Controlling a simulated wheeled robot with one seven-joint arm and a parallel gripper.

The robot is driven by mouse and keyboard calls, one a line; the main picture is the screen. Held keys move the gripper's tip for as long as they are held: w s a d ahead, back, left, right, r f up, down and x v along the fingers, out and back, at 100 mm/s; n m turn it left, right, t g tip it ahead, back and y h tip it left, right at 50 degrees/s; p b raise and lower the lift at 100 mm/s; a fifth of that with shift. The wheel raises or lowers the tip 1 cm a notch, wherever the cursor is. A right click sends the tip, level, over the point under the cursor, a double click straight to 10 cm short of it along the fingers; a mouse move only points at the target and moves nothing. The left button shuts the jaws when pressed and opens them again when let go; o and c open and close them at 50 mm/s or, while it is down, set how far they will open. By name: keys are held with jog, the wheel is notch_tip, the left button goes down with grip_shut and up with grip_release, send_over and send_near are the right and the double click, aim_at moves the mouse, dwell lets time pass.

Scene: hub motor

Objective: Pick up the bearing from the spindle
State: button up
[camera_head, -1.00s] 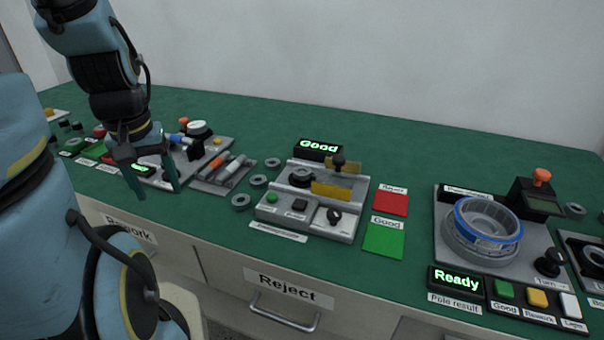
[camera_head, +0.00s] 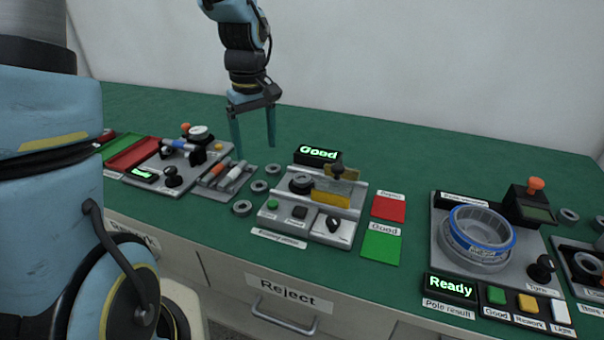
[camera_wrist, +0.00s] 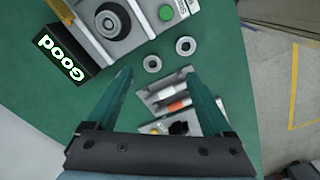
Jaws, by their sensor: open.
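In the wrist view the fingertips (camera_wrist: 158,75) point toward the loose rings, and the bearing lies beyond the left finger.
A "Good" display (camera_head: 318,154) stands behind the fixture, and a yellow piece (camera_head: 331,193) lies to the bearing's right. Several loose grey rings (camera_head: 242,208) lie left of the fixture. Red and green pads (camera_head: 381,247) lie right.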

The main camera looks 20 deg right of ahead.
jog(key=s+d+r+n, duration=0.1)
jog(key=d+n, duration=0.1)
jog(key=d, duration=0.8)
jog(key=p, duration=0.2)
send_over(302, 178)
notch_tip(302, 178, down, 5)
jog(key=shift+f, duration=0.1)
jog(key=shift+s+f+p, duration=0.1)
jog(key=shift+f+p, duration=0.8)
jog(key=shift+f, duration=1.8)
grip_shut()
